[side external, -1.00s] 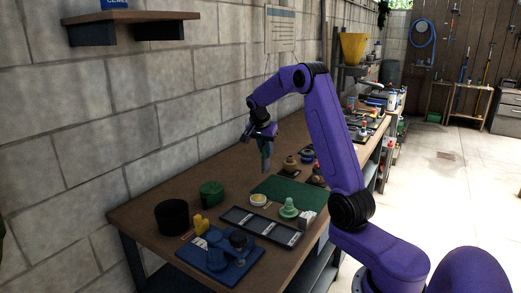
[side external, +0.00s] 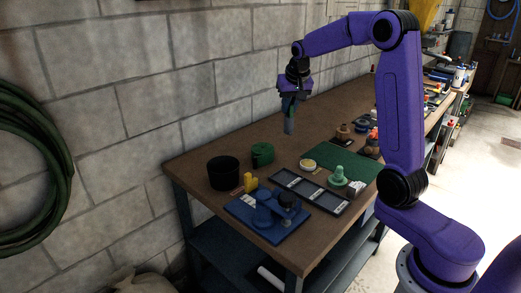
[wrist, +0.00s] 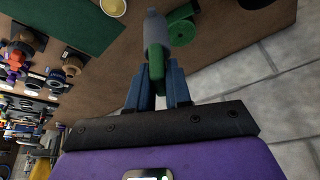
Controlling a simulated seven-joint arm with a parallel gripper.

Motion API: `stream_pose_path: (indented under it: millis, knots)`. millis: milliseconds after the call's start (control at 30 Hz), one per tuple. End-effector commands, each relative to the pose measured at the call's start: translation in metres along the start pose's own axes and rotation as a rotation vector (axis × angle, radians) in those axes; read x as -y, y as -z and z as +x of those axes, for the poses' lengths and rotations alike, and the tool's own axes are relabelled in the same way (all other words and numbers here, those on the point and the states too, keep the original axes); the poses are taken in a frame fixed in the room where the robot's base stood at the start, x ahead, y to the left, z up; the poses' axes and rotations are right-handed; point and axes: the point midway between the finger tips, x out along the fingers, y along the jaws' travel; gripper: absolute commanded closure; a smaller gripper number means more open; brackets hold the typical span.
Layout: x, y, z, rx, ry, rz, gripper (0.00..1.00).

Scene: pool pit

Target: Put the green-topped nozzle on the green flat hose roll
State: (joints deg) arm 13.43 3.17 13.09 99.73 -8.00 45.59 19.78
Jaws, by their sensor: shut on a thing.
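The green-topped nozzle (side external: 289,124) is held in my gripper (side external: 289,103), above the workbench, with its grey end pointing down. In the wrist view, the fingers of my gripper (wrist: 156,75) close on the green part of the nozzle (wrist: 156,36), and its grey end sticks out beyond them. The green flat hose roll (side external: 262,154) lies on the bench near the wall, below and left of the nozzle in the side view. In the wrist view the roll (wrist: 183,27) shows just right of the nozzle's grey end. The nozzle is apart from the roll.
A black roll (side external: 223,173) stands left of the green roll. Nearby are a yellow piece (side external: 250,182), a blue fixture (side external: 268,212), a dark tray (side external: 312,192), a cream-topped dish (side external: 308,165), a light-green cone (side external: 338,177) and a green mat (side external: 350,165).

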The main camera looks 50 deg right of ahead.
Motion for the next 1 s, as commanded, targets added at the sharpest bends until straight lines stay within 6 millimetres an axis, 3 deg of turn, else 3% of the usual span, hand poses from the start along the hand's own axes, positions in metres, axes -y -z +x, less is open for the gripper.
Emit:
stream_pose_path:
  millis: [100, 333, 867, 1000]
  knots:
    - [0.015, -0.001, -0.007, -0.001, 0.037, -0.088, 1.00]
    - [0.026, 0.003, -0.005, 0.001, 0.062, -0.154, 1.00]
    - [0.050, 0.064, 0.063, 0.002, 0.061, -0.153, 1.00]
    - [0.054, 0.070, 0.091, 0.003, 0.061, -0.152, 1.00]
